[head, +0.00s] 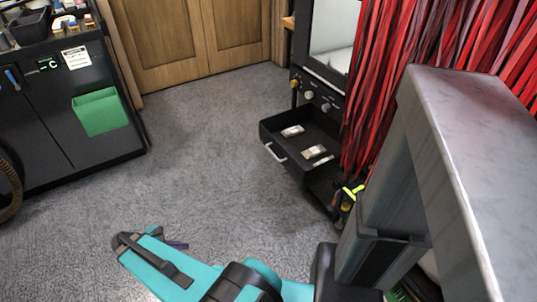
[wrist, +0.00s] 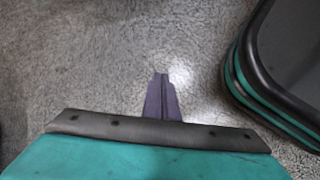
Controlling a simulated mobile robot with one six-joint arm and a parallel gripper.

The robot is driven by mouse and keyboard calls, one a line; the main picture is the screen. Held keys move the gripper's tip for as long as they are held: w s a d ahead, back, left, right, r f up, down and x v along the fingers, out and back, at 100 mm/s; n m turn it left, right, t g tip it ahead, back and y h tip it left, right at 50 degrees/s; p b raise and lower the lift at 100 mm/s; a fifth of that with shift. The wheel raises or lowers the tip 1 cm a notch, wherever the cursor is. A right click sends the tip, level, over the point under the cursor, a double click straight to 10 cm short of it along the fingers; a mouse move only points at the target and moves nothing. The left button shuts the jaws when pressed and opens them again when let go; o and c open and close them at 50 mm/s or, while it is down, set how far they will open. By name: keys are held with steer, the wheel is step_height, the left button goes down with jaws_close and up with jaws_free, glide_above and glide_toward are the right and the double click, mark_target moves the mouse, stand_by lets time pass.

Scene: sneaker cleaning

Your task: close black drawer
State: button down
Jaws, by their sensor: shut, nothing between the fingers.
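The black drawer (head: 291,167) is pulled out of a dark cabinet in the head view, right of centre, with its pale handle (head: 275,152) facing left. Small white items (head: 292,131) lie inside it. My gripper (head: 178,245) is low in the head view, to the left of and apart from the drawer, mostly hidden behind my arm. In the wrist view its dark purple fingers (wrist: 161,80) are together over grey carpet, with nothing between them. The drawer is not in the wrist view.
Red hanging strips (head: 390,90) fall right beside the drawer's right side. A grey-white tabletop edge (head: 450,140) fills the right foreground. A black cabinet with a green bin (head: 100,112) stands at left. Open carpet (head: 210,150) lies between, before wooden doors (head: 165,45).

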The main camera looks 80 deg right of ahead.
steer(key=d+r+n+g+h+b, duration=0.15)
steer(key=d+b, duration=0.45)
steer(key=d, duration=0.8)
steer(key=s+d+r+g+h+b, duration=0.1)
steer(key=s+d+r+g+b, duration=0.1)
steer(key=s+d+r+b, duration=0.2)
steer(key=s+d+r+n+g+h+b, duration=0.1)
steer(key=s+d+r+b, duration=0.3)
steer(key=d, duration=0.7)
steer(key=s+d+r+n+g+h+b, duration=0.1)
steer(key=s+d+r+g+h+b, duration=0.2)
steer(key=s+d+r, duration=0.3)
steer(key=shift+s+d+r+b, duration=0.45)
steer(key=shift+d+b, duration=0.3)
steer(key=shift+d, duration=0.35)
steer(key=shift+g, duration=0.25)
steer(key=b, duration=0.6)
glide_toward(276, 141)
steer(key=x, duration=0.4)
steer(key=shift+s+f, duration=0.1)
steer(key=shift+f, duration=0.15)
steer(key=shift+b+x, duration=0.3)
steer(key=shift+x, duration=0.85)
steer(key=shift+r, duration=0.15)
